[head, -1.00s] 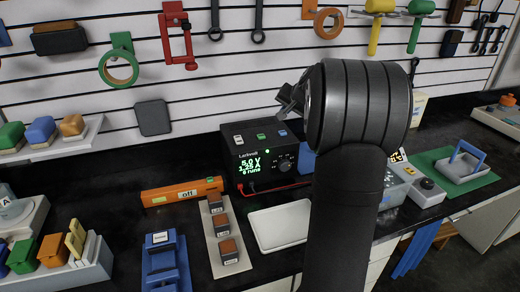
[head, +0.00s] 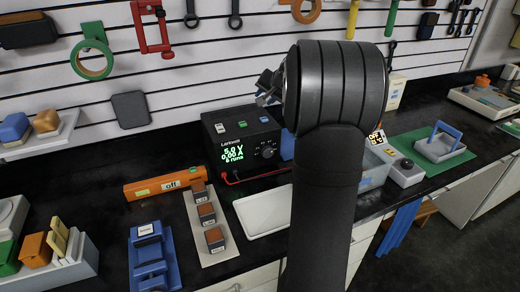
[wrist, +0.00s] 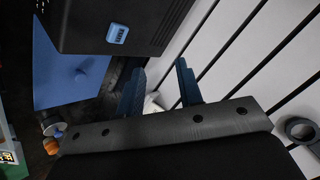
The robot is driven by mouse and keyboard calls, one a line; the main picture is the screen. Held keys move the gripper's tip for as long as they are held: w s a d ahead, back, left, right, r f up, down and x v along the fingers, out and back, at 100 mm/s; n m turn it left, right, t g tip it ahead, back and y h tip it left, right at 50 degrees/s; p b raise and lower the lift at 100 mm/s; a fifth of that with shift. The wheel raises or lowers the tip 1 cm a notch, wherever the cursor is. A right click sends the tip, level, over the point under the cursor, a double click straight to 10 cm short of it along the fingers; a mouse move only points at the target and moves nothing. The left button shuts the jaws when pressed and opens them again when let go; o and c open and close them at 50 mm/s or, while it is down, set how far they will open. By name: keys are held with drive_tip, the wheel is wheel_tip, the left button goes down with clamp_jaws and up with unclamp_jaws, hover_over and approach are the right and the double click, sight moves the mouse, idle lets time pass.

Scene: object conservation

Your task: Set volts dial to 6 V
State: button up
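The black power supply (head: 212,150) stands on the bench against the slatted wall. Its green display (head: 231,154) reads 5.0 V, 0.00 A and a line that looks like 6 runs. A round dark dial (head: 268,152) with marks around it is on the right of its front; its label is too small to read. My gripper (head: 268,88) is above the supply, partly hidden by my arm. In the wrist view its two blue-grey fingers (wrist: 161,92) stand apart with nothing clearly between them. The supply's black case (wrist: 75,25) and blue button (wrist: 117,34) show there.
Red and black leads (head: 262,175) run from the supply's front. A white tray (head: 243,212), an orange bar marked off (head: 165,183), and a strip of several blocks (head: 191,213) lie in front.

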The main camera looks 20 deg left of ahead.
drive_tip(key=o, duration=0.3)
drive_tip(key=shift+d+m+y, duration=0.2)
drive_tip(key=shift+m+y, duration=0.1)
drive_tip(key=shift+m, duration=0.4)
drive_tip(key=shift+o, duration=1)
drive_tip(key=shift+d+m+y, duration=0.2)
drive_tip(key=shift+m+y, duration=0.1)
drive_tip(key=shift+m, duration=0.6)
drive_tip(key=d+f+m+t+y, duration=0.1)
drive_tip(key=d+m+t, duration=0.45)
drive_tip(key=m, duration=0.95)
drive_tip(key=shift+m+g+y, duration=0.8)
drive_tip(key=shift+g, duration=0.15)
drive_tip(key=s+d+f, duration=0.1)
drive_tip(key=f, duration=0.1)
drive_tip(key=s+d+f, duration=0.1)
drive_tip(key=s+f, duration=0.1)
drive_tip(key=f, duration=0.1)
drive_tip(key=s+d+f, duration=0.1)
drive_tip(key=f, duration=0.1)
drive_tip(key=shift+s+f, duration=0.2)
drive_tip(key=shift+f, duration=0.1)
drive_tip(key=m+t+y, duration=0.2)
drive_tip(key=m+t, duration=0.1)
drive_tip(key=m, duration=0.3)
approach(269, 154)
drive_tip(key=shift+m, duration=0.3)
drive_tip(key=x, duration=0.9)
drive_tip(key=shift+r, duration=0.1)
